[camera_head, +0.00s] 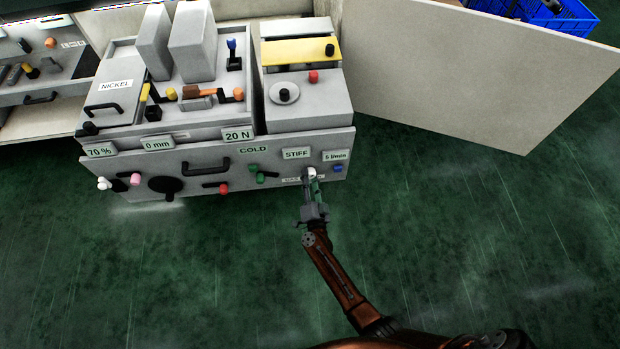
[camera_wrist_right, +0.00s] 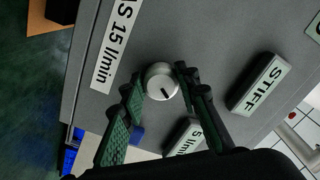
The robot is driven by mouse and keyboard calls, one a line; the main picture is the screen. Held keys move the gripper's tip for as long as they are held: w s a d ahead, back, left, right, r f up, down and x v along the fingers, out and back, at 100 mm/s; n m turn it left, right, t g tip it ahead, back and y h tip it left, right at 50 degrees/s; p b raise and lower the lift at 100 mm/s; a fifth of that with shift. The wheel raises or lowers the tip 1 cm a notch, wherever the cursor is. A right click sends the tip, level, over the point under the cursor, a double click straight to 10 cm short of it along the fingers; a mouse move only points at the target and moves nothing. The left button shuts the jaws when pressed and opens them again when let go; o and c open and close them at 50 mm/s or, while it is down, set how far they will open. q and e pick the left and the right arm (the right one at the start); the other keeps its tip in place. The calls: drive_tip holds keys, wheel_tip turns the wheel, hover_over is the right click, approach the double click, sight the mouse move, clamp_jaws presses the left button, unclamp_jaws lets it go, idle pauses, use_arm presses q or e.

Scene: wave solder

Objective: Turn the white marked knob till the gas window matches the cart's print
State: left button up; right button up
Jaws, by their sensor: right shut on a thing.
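The white knob (camera_wrist_right: 161,80) has a short dark mark, which points down and slightly right in the right wrist view. My right gripper (camera_head: 312,186) reaches the front panel from below, its fingers shut on the knob's two sides. In the head view the knob (camera_head: 311,172) is partly hidden by the gripper. The gas window (camera_head: 336,156) reads 5 l/min; it also shows in the right wrist view (camera_wrist_right: 184,137), partly covered by a finger. The cart's print (camera_wrist_right: 115,45) reads "AS 15 l/min", its start cut off. My left gripper is not in view.
A STIFF window (camera_head: 296,154) sits above the knob, and a blue knob (camera_head: 337,169) lies to its right. A green knob (camera_head: 254,169) and a red knob (camera_head: 223,188) are further left. A large pale panel (camera_head: 470,75) stands right. The green floor in front is clear.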

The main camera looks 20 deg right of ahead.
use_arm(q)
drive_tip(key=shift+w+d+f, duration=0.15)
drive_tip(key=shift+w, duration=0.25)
use_arm(e)
drive_tip(key=shift+a+m, duration=0.15)
drive_tip(key=shift+m, duration=3.65)
drive_tip(key=shift+r, duration=0.1)
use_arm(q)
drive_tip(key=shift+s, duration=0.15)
use_arm(e)
drive_tip(key=o, duration=1.2)
drive_tip(key=shift+c, duration=0.2)
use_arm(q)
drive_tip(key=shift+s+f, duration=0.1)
use_arm(e)
drive_tip(key=shift+s, duration=0.1)
